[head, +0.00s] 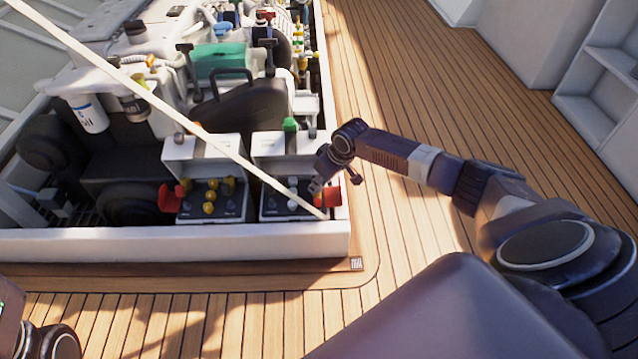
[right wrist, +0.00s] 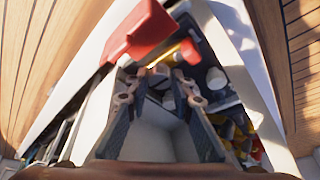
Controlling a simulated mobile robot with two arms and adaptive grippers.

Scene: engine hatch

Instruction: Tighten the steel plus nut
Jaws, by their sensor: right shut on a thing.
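My right gripper (head: 318,184) reaches down into the right battery box (head: 272,208) at the hatch's front corner. In the right wrist view its two fingers (right wrist: 160,78) are closed around a small pale metal piece, the steel plus nut (right wrist: 160,70), beside the red terminal cap (right wrist: 140,30). The fingers partly hide the nut, so its seating cannot be told. The red cap also shows in the head view (head: 334,197), just right of the gripper. Pale round caps (head: 293,183) sit on the box's dark top. My left gripper is out of view.
A left battery box (head: 212,204) with yellow caps and a red terminal cap (head: 170,196) stands alongside. A pale diagonal rod (head: 150,88) crosses above the hatch. The white hatch rim (head: 180,243) borders the boxes. The wooden deck (head: 400,85) right of the hatch is clear.

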